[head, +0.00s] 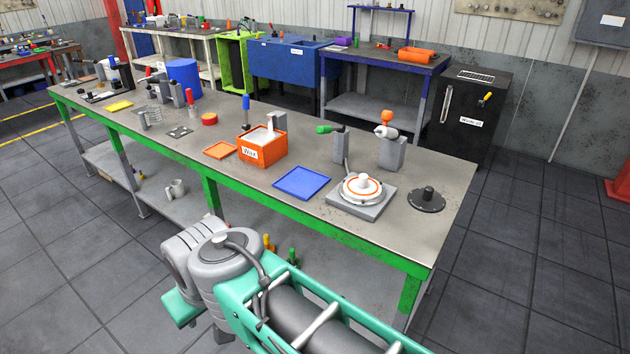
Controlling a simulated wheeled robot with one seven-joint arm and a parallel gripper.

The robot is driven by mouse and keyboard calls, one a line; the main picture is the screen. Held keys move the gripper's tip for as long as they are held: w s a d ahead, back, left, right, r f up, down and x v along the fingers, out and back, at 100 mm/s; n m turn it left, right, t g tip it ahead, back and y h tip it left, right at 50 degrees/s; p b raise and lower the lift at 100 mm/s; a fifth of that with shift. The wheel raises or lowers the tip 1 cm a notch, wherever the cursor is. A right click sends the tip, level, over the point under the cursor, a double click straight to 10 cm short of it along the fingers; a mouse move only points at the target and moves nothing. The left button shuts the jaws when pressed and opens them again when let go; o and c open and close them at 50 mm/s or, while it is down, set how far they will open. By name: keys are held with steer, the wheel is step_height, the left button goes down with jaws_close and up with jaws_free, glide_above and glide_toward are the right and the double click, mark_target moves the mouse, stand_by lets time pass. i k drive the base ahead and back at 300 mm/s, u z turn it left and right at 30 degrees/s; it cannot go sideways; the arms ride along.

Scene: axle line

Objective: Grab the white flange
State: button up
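A round white flange-like part (363,185) with a raised middle and an orange ring sits on a square grey base (340,203) near the bench's right front. An orange bin (277,150) with a white label stands left of it on the bench and holds white contents (262,136), whose shape I cannot make out fully. I cannot tell for certain which white piece is the named flange. My arm shows at the bottom of the picture, in front of the bench. My gripper's fingers do not show.
The long green-framed bench (300,205) has a blue tray (302,183) left of the grey base and a dark flanged disc (427,199) to its right. Grey stands with a green-handled tool (325,128) and an orange-knobbed piece (387,117) rise behind. The bench's right front corner is bare.

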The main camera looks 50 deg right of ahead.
mark_target(362, 187)
steer(key=u, duration=0.05)
steer(key=i, duration=0.8)
steer(key=z, duration=0.9)
steer(key=i, duration=0.6)
steer(key=z, duration=0.7)
